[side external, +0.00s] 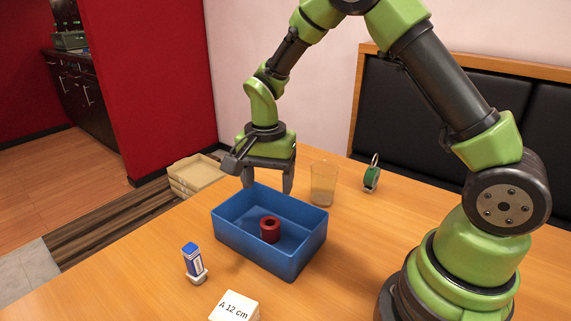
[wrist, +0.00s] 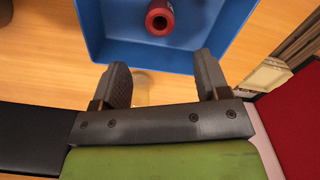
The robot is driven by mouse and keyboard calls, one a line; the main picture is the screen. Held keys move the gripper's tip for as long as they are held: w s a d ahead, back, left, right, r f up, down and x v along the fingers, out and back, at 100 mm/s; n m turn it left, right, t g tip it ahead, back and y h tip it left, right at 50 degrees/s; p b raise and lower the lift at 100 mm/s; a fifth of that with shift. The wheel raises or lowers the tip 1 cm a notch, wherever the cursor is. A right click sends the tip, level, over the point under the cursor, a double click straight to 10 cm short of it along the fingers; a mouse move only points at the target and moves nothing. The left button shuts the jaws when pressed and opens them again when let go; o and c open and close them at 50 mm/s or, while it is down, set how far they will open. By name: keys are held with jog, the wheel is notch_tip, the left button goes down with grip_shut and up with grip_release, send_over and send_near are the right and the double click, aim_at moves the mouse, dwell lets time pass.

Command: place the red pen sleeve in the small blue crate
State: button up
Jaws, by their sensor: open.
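The red pen sleeve (side external: 270,229), a short hollow cylinder, stands inside the small blue crate (side external: 305,256), on its floor. In the wrist view the red pen sleeve (wrist: 159,19) shows its open end, with the blue crate (wrist: 100,30) around it. My gripper (side external: 268,184) is open above the crate's back edge. In the wrist view my gripper's fingers (wrist: 165,75) are spread with nothing held between them, and the sleeve is beyond their tips, apart from them.
A drinking glass (side external: 323,184) stands right behind the crate, and a green round object (side external: 372,175) is farther right. Beige trays (side external: 196,172) are at the back left.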

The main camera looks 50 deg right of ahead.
jog(key=s+a+r+n+t+y, duration=0.1)
jog(key=s+r+n+t, duration=0.15)
jog(key=s+r, duration=0.5)
jog(key=s+a+r+n+t, duration=0.15)
jog(key=s+r+n, duration=0.25)
jog(key=r, duration=0.6)
jog(key=s+n+t+y, duration=0.1)
jog(key=s+n+t, duration=0.2)
jog(key=s, duration=0.4)
jog(key=shift+s+a+r, duration=0.15)
jog(key=shift+a+r, duration=0.2)
jog(key=shift+r, duration=0.05)
